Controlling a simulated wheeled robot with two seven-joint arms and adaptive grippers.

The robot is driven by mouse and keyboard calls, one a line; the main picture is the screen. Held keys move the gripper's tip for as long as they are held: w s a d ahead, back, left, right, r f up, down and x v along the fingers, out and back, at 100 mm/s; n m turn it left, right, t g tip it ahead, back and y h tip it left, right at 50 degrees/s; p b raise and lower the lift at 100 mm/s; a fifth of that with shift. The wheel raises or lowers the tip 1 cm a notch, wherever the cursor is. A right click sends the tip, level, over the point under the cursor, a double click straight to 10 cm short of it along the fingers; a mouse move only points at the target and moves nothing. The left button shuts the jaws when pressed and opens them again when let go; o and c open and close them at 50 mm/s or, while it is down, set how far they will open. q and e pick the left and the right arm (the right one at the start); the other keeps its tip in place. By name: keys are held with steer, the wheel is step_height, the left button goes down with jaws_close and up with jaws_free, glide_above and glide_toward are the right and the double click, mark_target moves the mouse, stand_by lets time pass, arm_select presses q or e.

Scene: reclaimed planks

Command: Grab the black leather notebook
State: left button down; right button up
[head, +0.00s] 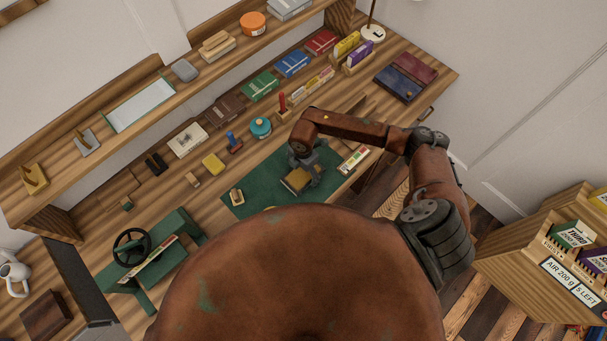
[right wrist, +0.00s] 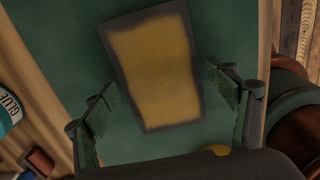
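I cannot make out a plainly black leather notebook. A dark navy notebook-like item (head: 398,84) lies at the right end of the bench, beside a dark red one (head: 414,67). My right gripper (head: 303,171) is low over the green mat (head: 262,188). Under it is a small tan block with a dark border (head: 296,181). In the right wrist view the tan block (right wrist: 153,68) lies ahead of the two spread fingers (right wrist: 170,108), with gaps showing near the fingertips. The gripper looks open. My left gripper is not in view.
A blue-lidded glue jar (head: 260,127), a red stamp (head: 283,104) and a yellow pad (head: 213,164) stand nearby. A green press with a black wheel (head: 131,246) is at left.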

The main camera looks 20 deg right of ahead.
steer(key=c, duration=1.1)
steer(key=shift+r, duration=0.1)
